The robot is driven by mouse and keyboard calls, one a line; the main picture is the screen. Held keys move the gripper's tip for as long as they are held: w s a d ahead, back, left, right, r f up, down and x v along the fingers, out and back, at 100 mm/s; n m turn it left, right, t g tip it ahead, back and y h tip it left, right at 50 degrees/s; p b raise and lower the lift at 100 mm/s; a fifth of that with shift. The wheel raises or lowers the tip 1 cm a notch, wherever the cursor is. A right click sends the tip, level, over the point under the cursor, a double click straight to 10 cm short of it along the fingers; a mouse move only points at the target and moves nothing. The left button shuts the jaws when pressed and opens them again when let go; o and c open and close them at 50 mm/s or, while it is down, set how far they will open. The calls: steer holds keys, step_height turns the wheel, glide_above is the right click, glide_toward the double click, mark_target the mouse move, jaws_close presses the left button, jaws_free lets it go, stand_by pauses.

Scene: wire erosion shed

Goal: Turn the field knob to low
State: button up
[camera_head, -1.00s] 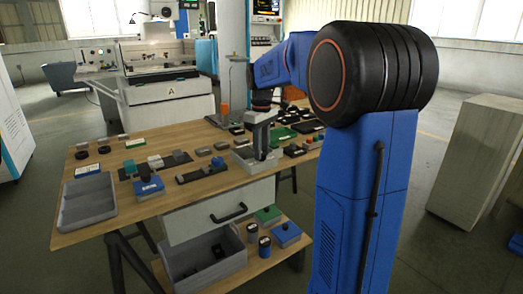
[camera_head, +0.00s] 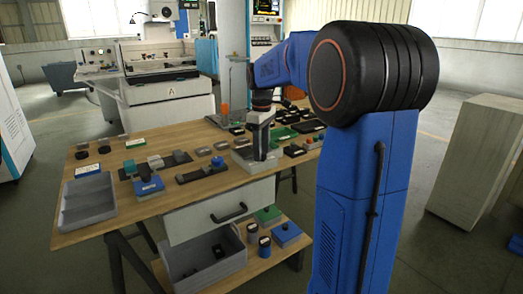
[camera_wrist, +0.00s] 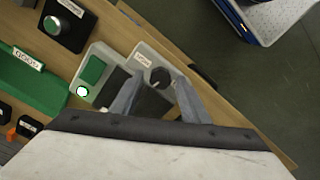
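A grey box with a round dark knob (camera_wrist: 160,77) and a small white label sits on the wooden bench in the wrist view. The label is too small to read surely, and so is the knob's setting. My gripper (camera_wrist: 161,84) is open, with one finger on each side of the knob's near side. I cannot tell whether the fingers touch it. In the head view my gripper (camera_head: 261,158) points down at the grey box (camera_head: 242,158) near the bench's front edge, and it hides the knob.
Beside the knob box is a grey box with a green block (camera_wrist: 94,69) and a lit round button. A black box with a green-topped knob (camera_wrist: 52,25) and a green tray (camera_wrist: 30,82) lie further left. The bench (camera_head: 215,185) holds several other small fixtures. A grey bin (camera_head: 87,204) stands at its left end.

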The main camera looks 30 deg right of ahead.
steer(key=shift+r, duration=0.1)
step_height(320, 180, up, 17)
stand_by(0.8)
